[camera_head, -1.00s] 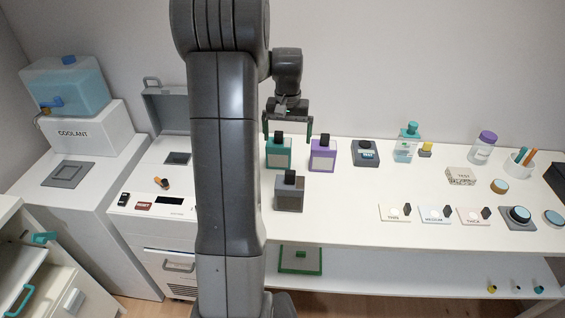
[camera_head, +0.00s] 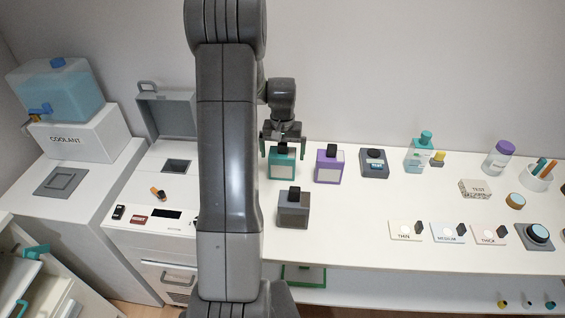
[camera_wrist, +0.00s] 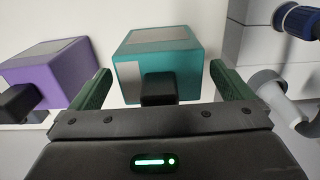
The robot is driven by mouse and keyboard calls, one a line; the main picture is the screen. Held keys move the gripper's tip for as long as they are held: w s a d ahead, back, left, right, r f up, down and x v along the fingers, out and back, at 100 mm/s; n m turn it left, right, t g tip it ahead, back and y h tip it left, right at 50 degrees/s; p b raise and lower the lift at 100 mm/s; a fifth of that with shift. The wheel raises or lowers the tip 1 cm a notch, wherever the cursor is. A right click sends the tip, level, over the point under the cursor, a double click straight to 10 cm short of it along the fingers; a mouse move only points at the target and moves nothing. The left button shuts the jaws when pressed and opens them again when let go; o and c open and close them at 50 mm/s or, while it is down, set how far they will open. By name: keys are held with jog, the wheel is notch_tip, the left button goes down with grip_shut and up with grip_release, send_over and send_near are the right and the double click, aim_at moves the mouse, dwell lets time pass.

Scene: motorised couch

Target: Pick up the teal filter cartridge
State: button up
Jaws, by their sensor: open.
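The teal filter cartridge (camera_head: 281,163) stands upright on the white bench, with a dark knob on top and a pale label on its front. In the wrist view the cartridge (camera_wrist: 163,60) lies between my fingers, its black knob nearest the palm. My gripper (camera_head: 283,150) is open above the cartridge, with its two green fingers on either side of the knob. In the wrist view my gripper (camera_wrist: 163,88) shows a gap between each finger and the knob. Nothing is held.
A purple cartridge (camera_head: 329,166) stands just right of the teal one, and a grey cartridge (camera_head: 293,208) stands in front. A dark grey device (camera_head: 374,163) is further right. An open-lidded machine (camera_head: 150,205) is on the left.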

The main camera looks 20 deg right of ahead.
jog(key=c, duration=1.6)
